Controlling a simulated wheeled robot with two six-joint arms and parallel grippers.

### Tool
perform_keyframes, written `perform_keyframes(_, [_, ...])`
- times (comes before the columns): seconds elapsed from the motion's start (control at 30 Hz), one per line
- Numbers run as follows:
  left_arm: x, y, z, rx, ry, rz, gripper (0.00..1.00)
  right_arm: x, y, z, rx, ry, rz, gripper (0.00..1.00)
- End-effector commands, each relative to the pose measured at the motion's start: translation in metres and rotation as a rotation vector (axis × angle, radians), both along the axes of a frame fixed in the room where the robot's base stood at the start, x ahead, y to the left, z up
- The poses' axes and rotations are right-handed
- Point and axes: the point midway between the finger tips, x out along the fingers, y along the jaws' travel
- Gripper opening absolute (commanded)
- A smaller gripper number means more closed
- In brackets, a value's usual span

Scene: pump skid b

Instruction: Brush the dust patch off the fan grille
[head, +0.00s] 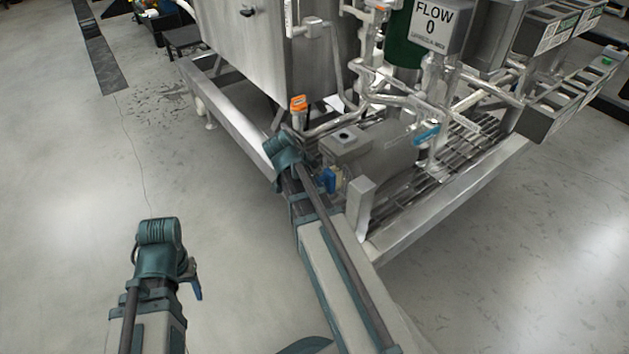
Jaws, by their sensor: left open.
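A grey motor-like housing with a box on top (345,141) sits on the skid, partly behind my right arm. Its left end is mostly covered by that arm, so I cannot make out a fan grille or a dust patch. My left gripper (194,284) hangs at the lower left beside its teal wrist, over bare floor and well apart from the skid. It is small and partly hidden; its jaws are open, and I see nothing in them. My right arm reaches up the middle to the skid's front corner; I cannot pick out its gripper. No brush is discernible.
The skid's steel frame (450,204) has a raised edge and an upright post (359,205) close to my right arm. The concrete floor (75,200) at left is clear.

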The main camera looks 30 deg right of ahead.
Motion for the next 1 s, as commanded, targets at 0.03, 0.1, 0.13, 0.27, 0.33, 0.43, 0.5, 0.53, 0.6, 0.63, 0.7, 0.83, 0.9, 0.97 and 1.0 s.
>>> perform_keyframes(0.03, [0.0, 0.0, 0.0, 0.0, 0.0, 0.0, 0.57, -0.007, -0.001, 0.0, 0.0, 0.0, -0.001, 0.0])
perform_keyframes(0.1, [0.0, 0.0, 0.0, 0.0, 0.0, 0.0, 0.57, -0.013, -0.002, 0.0, 0.0, 0.0, -0.001, 0.0])
perform_keyframes(0.13, [0.0, 0.0, 0.0, 0.0, 0.0, 0.0, 0.57, -0.015, -0.002, 0.0, 0.0, 0.0, -0.001, 0.0])
perform_keyframes(0.27, [0.0, 0.0, 0.0, 0.0, 0.0, 0.0, 0.57, -0.017, -0.003, 0.0, 0.0, 0.0, -0.001, 0.0])
perform_keyframes(0.33, [0.0, 0.0, 0.0, 0.0, 0.0, 0.0, 0.57, -0.017, -0.003, 0.0, -0.001, 0.0, 0.0, 0.0])
perform_keyframes(0.43, [0.0, 0.0, 0.0, 0.0, 0.0, 0.0, 0.57, -0.019, -0.003, 0.0, -0.001, 0.0, 0.0, 0.0])
perform_keyframes(0.5, [0.0, 0.0, 0.0, 0.0, 0.0, 0.0, 0.57, -0.022, -0.003, 0.0, -0.001, -0.001, -0.001, 0.0])
perform_keyframes(0.53, [0.0, 0.0, 0.0, 0.0, 0.0, 0.0, 0.57, -0.024, -0.003, 0.0, -0.001, 0.0, -0.001, 0.0])
perform_keyframes(0.6, [0.0, 0.0, 0.0, 0.0, 0.0, 0.0, 0.57, -0.03, -0.004, 0.0, -0.001, 0.0, -0.001, 0.0])
perform_keyframes(0.63, [0.0, 0.0, 0.0, 0.0, 0.0, 0.0, 0.57, -0.032, -0.004, 0.0, -0.001, 0.0, -0.001, 0.0])
perform_keyframes(0.7, [0.0, 0.0, 0.0, 0.0, 0.0, 0.0, 0.57, -0.039, -0.004, 0.0, -0.001, 0.001, 0.0, 0.0])
perform_keyframes(0.83, [0.0, 0.0, 0.0, 0.0, 0.0, 0.0, 0.57, -0.049, -0.005, 0.0, -0.001, 0.0, -0.001, 0.0])
perform_keyframes(0.9, [0.0, 0.0, 0.0, 0.0, 0.0, 0.0, 0.57, -0.051, -0.006, 0.0, -0.001, 0.001, 0.0, 0.0])
perform_keyframes(0.97, [0.0, 0.0, 0.0, 0.0, 0.0, 0.0, 0.57, -0.051, -0.006, 0.0, -0.002, 0.001, 0.0, 0.0])
perform_keyframes(1.0, [0.0, 0.0, 0.0, 0.0, 0.0, 0.0, 0.57, -0.051, -0.006, 0.0, -0.002, 0.001, 0.0, 0.0])
